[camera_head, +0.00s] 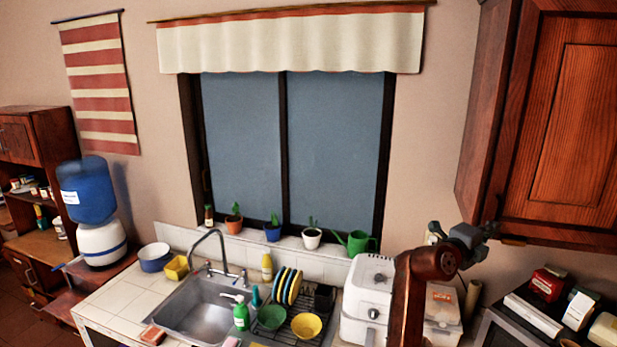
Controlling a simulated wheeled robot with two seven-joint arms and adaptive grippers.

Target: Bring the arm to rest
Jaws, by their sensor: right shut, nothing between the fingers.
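My right arm (405,290) rises from the bottom of the head view, right of the middle, in front of the white air fryer. It bends to the right at a round joint. My right gripper (488,229) is at its end, small and dark grey, shut and empty. It is near the lower left corner of the wooden wall cabinet (570,130); I cannot tell whether they touch. My left gripper is not in view.
A white air fryer (367,285) stands left of my arm. A sink (197,308) and a dish rack with bowls and plates are further left. Boxes (547,284) sit at the right. The space before the window is clear.

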